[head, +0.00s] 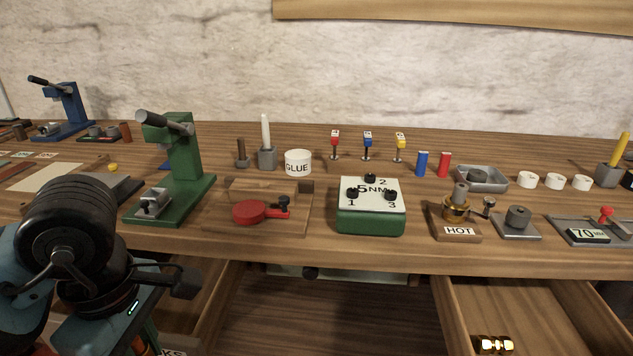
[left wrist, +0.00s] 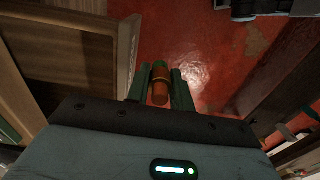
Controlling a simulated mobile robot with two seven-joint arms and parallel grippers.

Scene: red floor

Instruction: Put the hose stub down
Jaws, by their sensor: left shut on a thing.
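My left gripper (left wrist: 160,82) is shut on a short orange-brown cylinder with a green end, which I take to be the hose stub (left wrist: 160,90). It sits between the two dark fingers, with red floor behind it and a wooden drawer or cabinet side at the left. In the head view my left arm reaches down past the bench's front edge at the lower left, and the fingertips are mostly hidden there. My right gripper is not in view.
An open drawer (head: 530,312) at the right holds a brass fitting (head: 492,345). Another open drawer (head: 203,292) is beside my left arm. On the bench (head: 330,245) stand a green press (head: 185,165), a green-and-white box (head: 371,220) and a glue pot (head: 298,160).

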